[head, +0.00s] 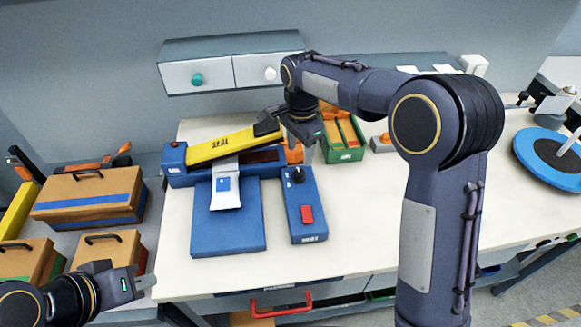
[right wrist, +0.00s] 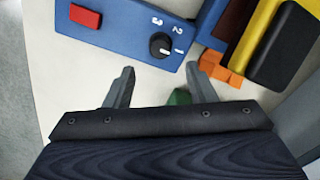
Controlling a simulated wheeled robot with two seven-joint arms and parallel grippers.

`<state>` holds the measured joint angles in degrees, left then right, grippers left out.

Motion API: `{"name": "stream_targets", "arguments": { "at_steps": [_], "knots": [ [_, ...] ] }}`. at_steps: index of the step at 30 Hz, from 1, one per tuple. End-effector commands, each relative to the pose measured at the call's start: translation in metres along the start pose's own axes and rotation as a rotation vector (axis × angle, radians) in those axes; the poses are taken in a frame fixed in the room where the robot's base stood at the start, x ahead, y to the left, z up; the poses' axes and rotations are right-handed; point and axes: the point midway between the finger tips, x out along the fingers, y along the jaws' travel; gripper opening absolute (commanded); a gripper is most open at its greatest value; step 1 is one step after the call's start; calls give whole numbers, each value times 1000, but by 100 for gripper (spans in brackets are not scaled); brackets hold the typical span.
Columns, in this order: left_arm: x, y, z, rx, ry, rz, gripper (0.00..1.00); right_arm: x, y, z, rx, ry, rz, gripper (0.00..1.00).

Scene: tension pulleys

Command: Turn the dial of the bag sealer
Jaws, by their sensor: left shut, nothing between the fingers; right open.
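The bag sealer is blue with a yellow sealing arm (head: 232,148) and stands on the white bench. Its blue control box (head: 305,232) carries a black dial (head: 297,175) and a red switch (head: 306,214). In the right wrist view the dial (right wrist: 161,45) sits beside the printed numbers 1, 2 and 3. My right gripper (right wrist: 160,72) is open and empty, with the dial just beyond the gap between its fingertips; they appear apart from it. In the head view its fingers are largely hidden. My left gripper (head: 130,282) is shut and empty at lower left, away from the sealer.
An orange part (right wrist: 222,68) lies close to my right gripper's finger. A green bin (head: 342,153) stands behind the control box. A blue plate (head: 228,230) lies before the sealer with a white bag (head: 226,190) over its back edge. Brown boxes (head: 88,198) are at left.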

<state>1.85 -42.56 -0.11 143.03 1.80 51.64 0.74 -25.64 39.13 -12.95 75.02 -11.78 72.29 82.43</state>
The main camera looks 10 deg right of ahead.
Motion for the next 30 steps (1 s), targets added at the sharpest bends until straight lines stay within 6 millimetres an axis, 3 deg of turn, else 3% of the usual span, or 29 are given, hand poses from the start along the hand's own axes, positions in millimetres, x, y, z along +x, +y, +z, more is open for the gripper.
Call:
{"name": "stream_targets", "arguments": {
  "at_steps": [15,26,30],
  "knots": [
    [-5,2,-2,0,0,0,0,70,0,0,1,0,2,51],
    [-5,2,-2,0,0,0,0,77,0,0,0,0,0,51],
    [-5,2,-2,0,0,0,0,76,0,0,0,0,0,34]
  ]
}}
